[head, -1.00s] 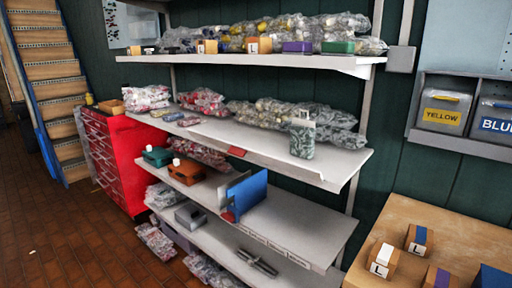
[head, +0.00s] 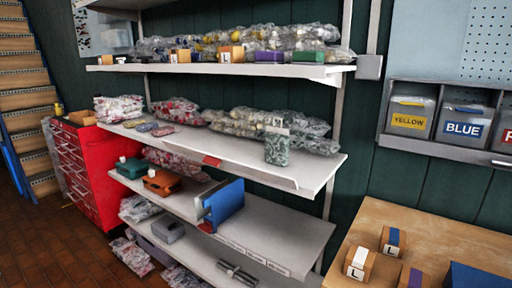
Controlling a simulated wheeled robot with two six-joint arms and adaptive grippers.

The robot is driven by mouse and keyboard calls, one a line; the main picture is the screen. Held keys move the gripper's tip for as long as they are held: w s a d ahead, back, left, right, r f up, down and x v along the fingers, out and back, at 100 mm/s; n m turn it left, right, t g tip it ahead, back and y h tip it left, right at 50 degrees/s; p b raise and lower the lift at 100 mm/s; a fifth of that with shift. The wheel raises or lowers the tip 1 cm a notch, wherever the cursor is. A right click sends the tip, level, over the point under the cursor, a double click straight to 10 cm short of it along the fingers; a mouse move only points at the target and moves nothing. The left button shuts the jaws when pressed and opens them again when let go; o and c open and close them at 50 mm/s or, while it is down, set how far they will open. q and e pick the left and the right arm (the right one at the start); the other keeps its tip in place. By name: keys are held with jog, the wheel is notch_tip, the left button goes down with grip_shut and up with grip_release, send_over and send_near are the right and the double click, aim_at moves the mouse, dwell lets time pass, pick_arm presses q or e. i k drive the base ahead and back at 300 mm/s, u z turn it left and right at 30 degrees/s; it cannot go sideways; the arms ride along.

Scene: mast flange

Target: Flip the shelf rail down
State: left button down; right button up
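The white shelf rail (head: 255,176) appears as a strip along the front edge of the second shelf from the top, in the head view. A red tab (head: 211,161) sits at its left part. I cannot tell clearly whether the rail stands up or hangs down. The second shelf (head: 225,145) carries bagged items at its back and a patterned grey-green canister (head: 277,147) near its right front. Neither of my grippers is in view.
Lower shelves hold a blue folder-like object (head: 222,204), an orange case (head: 162,182) and a green case (head: 131,168). A red drawer cabinet (head: 85,165) stands left. A wooden table (head: 425,245) with labelled blocks is front right. The brick floor at lower left is mostly clear.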

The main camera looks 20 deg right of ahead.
aim_at(215, 161)
jog(key=z, duration=1.25)
jog(key=i, duration=0.5)
